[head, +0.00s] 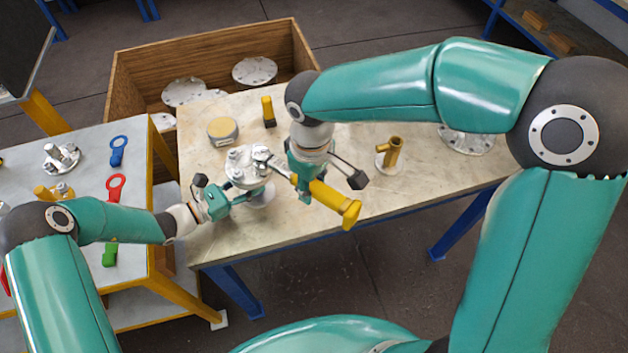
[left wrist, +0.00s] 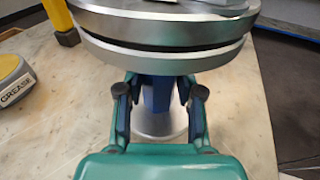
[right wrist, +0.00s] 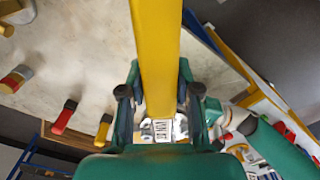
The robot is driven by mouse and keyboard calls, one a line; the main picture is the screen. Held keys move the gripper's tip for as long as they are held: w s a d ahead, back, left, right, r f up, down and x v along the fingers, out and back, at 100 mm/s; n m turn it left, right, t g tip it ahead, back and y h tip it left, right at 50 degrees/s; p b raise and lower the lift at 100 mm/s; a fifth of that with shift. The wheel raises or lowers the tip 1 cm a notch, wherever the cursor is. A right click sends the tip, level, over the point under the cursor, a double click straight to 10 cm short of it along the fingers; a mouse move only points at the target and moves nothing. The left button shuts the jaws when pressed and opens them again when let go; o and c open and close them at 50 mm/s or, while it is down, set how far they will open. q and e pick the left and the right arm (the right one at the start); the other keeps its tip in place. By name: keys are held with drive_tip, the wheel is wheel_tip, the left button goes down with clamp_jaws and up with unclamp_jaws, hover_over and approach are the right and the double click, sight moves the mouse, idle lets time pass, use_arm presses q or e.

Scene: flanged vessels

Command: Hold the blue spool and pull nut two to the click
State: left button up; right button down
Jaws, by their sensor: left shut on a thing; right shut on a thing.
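The blue spool (left wrist: 158,94) stands upright on the table, its blue neck between my left fingers and two steel flanges (left wrist: 150,58) stacked on top. In the head view its flange top (head: 243,166) carries several bolts and nuts. My left gripper (head: 222,203) is shut on the neck from the left. My right gripper (head: 303,181) is shut on a yellow-handled torque wrench (head: 333,198). The wrench's steel head reaches left over the flange's right edge; which nut it sits on cannot be told. The yellow handle (right wrist: 156,50) and a label also show in the right wrist view.
A grease tin (head: 222,131) and a yellow-and-black object (head: 268,111) stand behind the spool. A brass fitting (head: 389,153) and a flanged part (head: 466,140) stand to the right. A wooden crate (head: 125,90) is behind. A side table (head: 88,143) holds coloured tools.

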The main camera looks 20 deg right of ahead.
drive_tip(key=shift+r, duration=2.45)
use_arm(q)
drive_tip(key=o, duration=1.1)
drive_tip(key=shift+a, duration=0.15)
